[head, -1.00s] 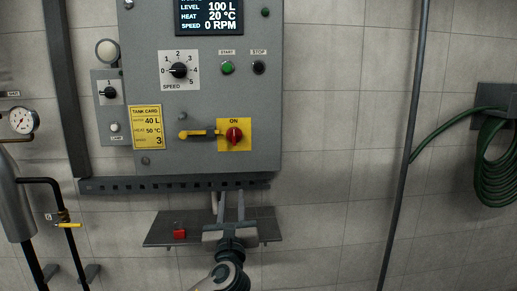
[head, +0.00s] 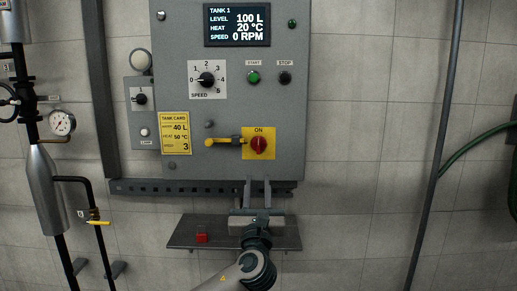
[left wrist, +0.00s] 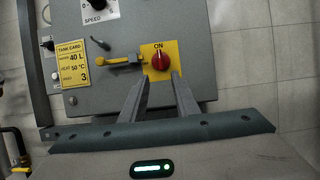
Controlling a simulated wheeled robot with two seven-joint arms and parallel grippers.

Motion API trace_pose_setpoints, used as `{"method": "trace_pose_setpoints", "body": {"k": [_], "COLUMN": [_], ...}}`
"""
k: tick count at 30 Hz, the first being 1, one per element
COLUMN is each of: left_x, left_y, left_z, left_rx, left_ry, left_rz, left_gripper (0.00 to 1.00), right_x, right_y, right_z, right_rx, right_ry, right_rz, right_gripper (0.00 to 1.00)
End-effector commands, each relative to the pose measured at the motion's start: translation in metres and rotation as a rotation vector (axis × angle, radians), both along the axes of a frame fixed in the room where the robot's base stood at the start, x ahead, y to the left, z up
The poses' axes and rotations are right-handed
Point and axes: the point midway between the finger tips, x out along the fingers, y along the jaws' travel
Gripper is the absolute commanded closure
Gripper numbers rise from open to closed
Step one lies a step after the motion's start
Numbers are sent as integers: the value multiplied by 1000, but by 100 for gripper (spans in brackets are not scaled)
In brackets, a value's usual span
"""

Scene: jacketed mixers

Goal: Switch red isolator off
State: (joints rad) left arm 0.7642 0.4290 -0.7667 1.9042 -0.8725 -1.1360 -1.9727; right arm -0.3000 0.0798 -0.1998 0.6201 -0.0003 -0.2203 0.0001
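The red isolator (head: 258,145) is a round red knob on a yellow plate marked ON, low on the right of the grey control panel (head: 290,110). Its handle points up and down in the head view. It also shows in the left wrist view (left wrist: 160,62), just beyond my fingertips. My left gripper (head: 258,184) is below the isolator, fingers pointing up, apart and empty. In the left wrist view my left gripper (left wrist: 157,78) has a gap between its fingers, in line with the knob and not around it. My right gripper is not in view.
A yellow lever (head: 222,142) sits just left of the isolator. Above are a speed dial (head: 207,80), a green START button (head: 253,77) and a black STOP button (head: 285,77). A dark shelf (head: 190,236) with a red block (head: 201,238) lies below. Pipes (head: 45,190) stand at left.

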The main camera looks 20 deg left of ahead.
Motion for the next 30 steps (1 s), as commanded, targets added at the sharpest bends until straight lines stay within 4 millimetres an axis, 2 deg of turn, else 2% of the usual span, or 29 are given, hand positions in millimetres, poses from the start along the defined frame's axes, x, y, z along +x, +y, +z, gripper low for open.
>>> {"method": "trace_pose_setpoints", "body": {"k": [21, 30], "left_x": [108, 131], "left_y": [32, 38], "left_z": [50, 57], "left_rx": [1, 1], "left_ry": [1, 1], "left_rz": [3, 0], "left_gripper": [72, 72], "right_x": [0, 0], "right_y": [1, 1], "right_z": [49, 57], "right_rx": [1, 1], "right_ry": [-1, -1], "right_rz": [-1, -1], "right_gripper": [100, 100]}}
